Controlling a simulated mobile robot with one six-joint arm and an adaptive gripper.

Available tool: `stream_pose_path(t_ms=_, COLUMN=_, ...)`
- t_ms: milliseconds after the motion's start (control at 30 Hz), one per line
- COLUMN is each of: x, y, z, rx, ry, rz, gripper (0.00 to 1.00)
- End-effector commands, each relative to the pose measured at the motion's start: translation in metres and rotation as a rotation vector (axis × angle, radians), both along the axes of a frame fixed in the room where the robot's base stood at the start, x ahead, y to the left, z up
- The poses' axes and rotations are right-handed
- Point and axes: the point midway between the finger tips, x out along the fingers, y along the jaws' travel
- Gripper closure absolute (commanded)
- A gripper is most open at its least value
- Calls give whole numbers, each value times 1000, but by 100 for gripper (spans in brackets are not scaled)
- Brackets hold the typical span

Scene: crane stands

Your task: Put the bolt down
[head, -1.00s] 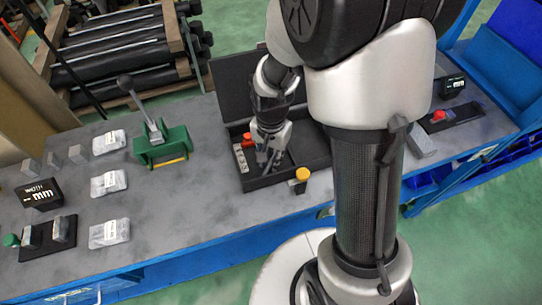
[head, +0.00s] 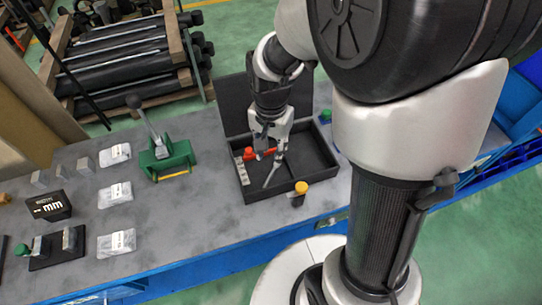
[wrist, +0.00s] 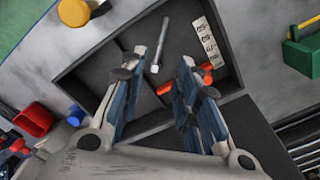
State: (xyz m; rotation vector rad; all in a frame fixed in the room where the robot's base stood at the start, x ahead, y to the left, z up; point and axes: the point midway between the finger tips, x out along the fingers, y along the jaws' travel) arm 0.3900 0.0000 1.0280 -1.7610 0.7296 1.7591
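The silver bolt (wrist: 160,45) lies on the floor of a black open case (wrist: 110,46). In the head view the bolt (head: 272,173) is in the front part of the case (head: 310,160), below my gripper. My gripper (head: 269,156) is over the case, pointing down. In the wrist view my gripper's fingers (wrist: 164,60) are spread apart with nothing between their tips. The bolt shows beyond and between them, apparently clear of both.
An orange-red object (wrist: 205,73) and a handwritten white label (wrist: 208,42) are in the case's side compartment. A yellow-capped item (head: 300,190) stands at the case's front edge.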

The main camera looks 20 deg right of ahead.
Motion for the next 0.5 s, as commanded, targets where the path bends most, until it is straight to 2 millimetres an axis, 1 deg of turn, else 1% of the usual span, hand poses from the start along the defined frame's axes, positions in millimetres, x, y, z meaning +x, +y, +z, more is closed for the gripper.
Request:
stream_pose_path(t_ms=33, x=1, y=0, z=9, rx=0, ry=-3, rz=0, gripper=71)
stream_pose_path(t_ms=167, x=0, y=0, z=19, rx=0, ry=-1, rz=2, gripper=71)
stream_pose_path(t_ms=267, x=-4, y=0, z=32, rx=-1, ry=-19, rz=28, gripper=71)
stream_pose_path(t_ms=367, x=-15, y=0, z=57, rx=-3, ry=-64, rz=103, gripper=71)
stream_pose_path(t_ms=467, x=-36, y=0, z=91, rx=-15, ry=-129, rz=223, gripper=71)
stream_pose_path(t_ms=500, x=-47, y=-1, z=104, rx=-22, ry=-159, rz=278, gripper=71)
